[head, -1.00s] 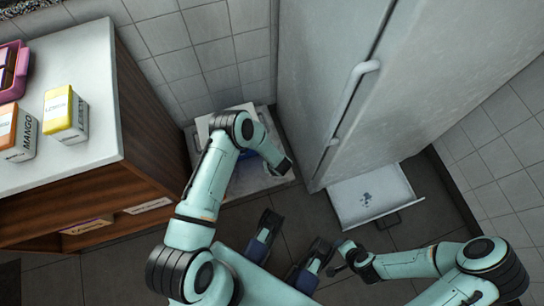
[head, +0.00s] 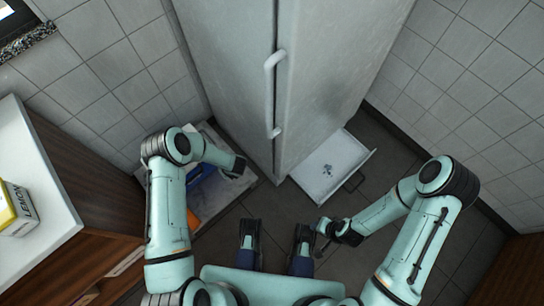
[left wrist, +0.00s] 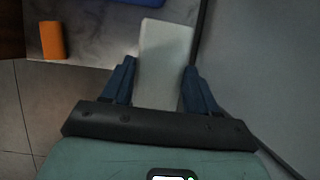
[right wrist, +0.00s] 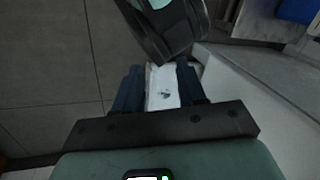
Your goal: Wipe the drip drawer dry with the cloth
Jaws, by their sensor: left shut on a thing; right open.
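The drip drawer (head: 328,180) is a shallow white tray pulled out at the foot of the fridge. A small dark wet patch (head: 327,169) lies on its floor. The drawer also shows, far off, between the fingers in the right wrist view (right wrist: 157,101). My left gripper (head: 238,168) is left of the drawer, over a low slab. In the left wrist view it is shut on the pale cloth (left wrist: 165,55), which extends beyond the fingertips. The cloth is not clear in the head view. My right gripper (head: 328,232) is open and empty, in front of the drawer.
The tall grey fridge (head: 235,80) stands behind the drawer. A low grey slab (head: 240,188) at its left bears a blue thing (head: 203,176) and an orange thing (head: 193,220). A counter (head: 45,190) with a lemon carton (head: 18,212) is at left. Floor right of the drawer is clear.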

